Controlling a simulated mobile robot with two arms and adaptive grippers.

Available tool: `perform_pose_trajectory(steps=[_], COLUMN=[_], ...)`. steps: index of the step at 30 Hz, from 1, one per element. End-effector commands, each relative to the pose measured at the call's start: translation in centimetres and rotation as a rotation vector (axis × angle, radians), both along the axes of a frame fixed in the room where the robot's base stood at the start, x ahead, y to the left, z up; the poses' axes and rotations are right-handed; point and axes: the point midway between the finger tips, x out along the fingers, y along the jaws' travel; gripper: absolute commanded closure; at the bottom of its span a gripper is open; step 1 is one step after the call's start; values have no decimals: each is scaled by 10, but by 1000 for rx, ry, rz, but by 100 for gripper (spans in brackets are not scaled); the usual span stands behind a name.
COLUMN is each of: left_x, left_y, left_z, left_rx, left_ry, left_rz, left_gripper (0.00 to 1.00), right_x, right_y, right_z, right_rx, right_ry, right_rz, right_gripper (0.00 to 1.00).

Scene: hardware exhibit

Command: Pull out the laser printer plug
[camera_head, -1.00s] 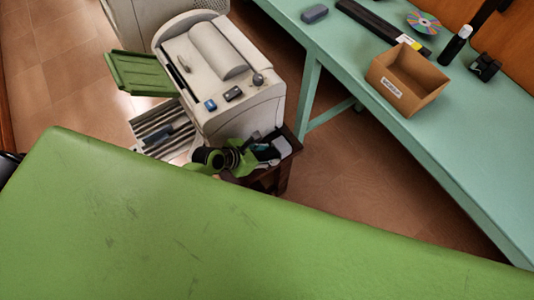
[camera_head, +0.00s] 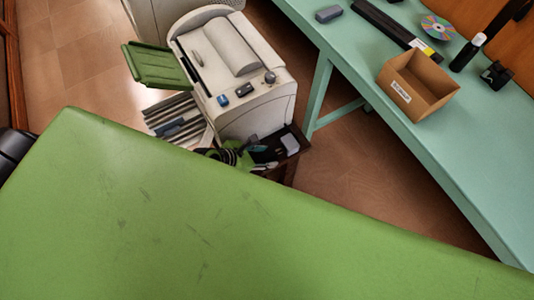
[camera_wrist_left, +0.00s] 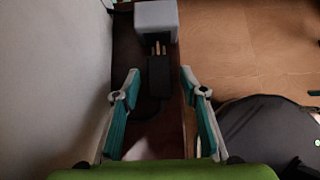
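The laser printer (camera_head: 232,65) is off-white, with a green tray at its left, and stands on a dark brown stand (camera_head: 298,135). In the left wrist view a black plug (camera_wrist_left: 159,78) lies on the dark surface, its metal prongs bare and pointing at a pale grey socket block (camera_wrist_left: 156,20). Plug body and block are apart. The block also shows in the head view (camera_head: 290,143). My left gripper (camera_wrist_left: 160,74) is open, one teal-padded finger on each side of the plug, touching neither side. In the head view it (camera_head: 262,152) is partly hidden by the green surface. My right gripper is out of view.
A large green surface (camera_head: 200,220) fills the foreground. A teal table (camera_head: 455,150) at the right bears an open cardboard box (camera_head: 418,85), a disc (camera_head: 438,27) and dark items. Brown floor (camera_head: 340,170) lies between stand and table. The printer's pale side (camera_wrist_left: 50,80) is close at the left.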

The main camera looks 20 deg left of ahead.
Motion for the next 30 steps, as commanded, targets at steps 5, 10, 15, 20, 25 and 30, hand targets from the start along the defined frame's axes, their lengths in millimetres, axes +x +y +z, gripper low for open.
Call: perform_pose_trajectory(steps=[5,10,15,20,25,30], left_x=[2,-2,-17,-38,-55,-65], left_y=[-1,1,13,29,43,51], left_z=[1,6,24,48,71,83], left_rx=[-2,-3,-2,-1,0,-1], left_ry=[-4,-5,-5,-3,-4,-3], left_rz=[1,1,1,1,1,1], left_gripper=[61,61,61,61,61,61], right_x=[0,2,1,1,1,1], right_y=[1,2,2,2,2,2], right_z=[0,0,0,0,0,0], right_rx=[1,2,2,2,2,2], right_ry=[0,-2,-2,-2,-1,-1], right_rz=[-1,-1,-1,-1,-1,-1], right_gripper=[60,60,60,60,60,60])
